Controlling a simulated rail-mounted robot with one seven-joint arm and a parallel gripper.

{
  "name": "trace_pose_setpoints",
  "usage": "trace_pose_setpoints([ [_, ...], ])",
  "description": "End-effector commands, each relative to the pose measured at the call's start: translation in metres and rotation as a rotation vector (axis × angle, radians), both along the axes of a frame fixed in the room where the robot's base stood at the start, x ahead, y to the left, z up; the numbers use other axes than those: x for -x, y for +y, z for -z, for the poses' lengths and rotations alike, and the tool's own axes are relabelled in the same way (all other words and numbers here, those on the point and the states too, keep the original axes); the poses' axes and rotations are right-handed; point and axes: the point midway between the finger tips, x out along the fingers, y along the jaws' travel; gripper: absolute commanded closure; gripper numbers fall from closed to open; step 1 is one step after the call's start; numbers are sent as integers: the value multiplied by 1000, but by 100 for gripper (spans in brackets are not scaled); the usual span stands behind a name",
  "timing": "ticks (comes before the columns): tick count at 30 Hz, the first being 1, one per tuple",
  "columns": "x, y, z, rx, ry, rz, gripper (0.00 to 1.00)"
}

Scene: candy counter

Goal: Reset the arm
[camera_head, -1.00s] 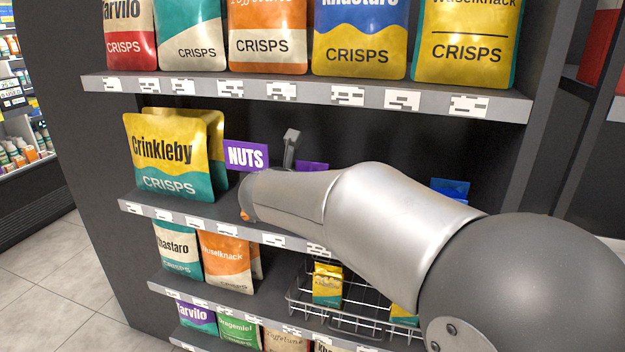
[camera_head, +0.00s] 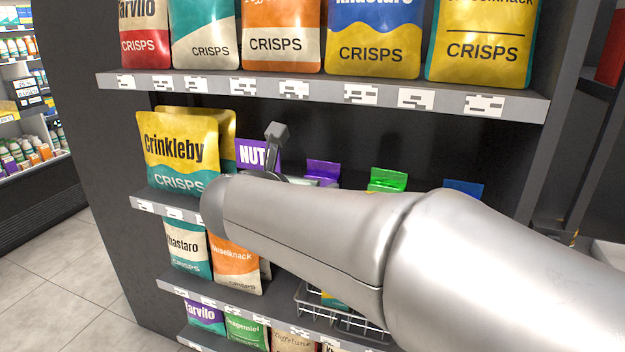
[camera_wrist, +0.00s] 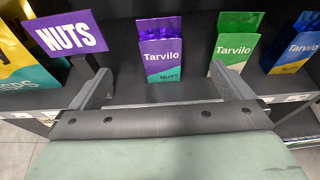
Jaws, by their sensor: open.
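My gripper (camera_wrist: 159,70) is open in the wrist view, its two fingers spread wide with nothing between them. It points at the middle shelf, with a purple Tarvilo nuts packet (camera_wrist: 161,52) standing beyond the gap. A green Tarvilo packet (camera_wrist: 234,44) stands beyond the right finger. In the head view my silver arm crosses the middle shelf from the right, and the gripper is mostly hidden behind it.
A purple NUTS sign (camera_wrist: 69,37) stands by the left finger. Yellow Crinkleby crisps (camera_head: 175,150) are at the left of the middle shelf. The upper shelf edge (camera_head: 330,90) runs above the arm. A wire basket (camera_head: 345,322) is partly hidden below it.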

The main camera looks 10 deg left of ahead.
Motion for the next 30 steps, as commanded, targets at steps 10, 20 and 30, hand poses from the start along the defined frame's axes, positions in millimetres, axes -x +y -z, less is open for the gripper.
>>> trace_pose_setpoints([
  [10, 35, -136, 91, -551, 168, 563, 0],
  [20, 184, -247, 218, -1467, 52, 1839, 0],
  [30, 235, -244, 248, -1734, -138, 2384, 0],
])
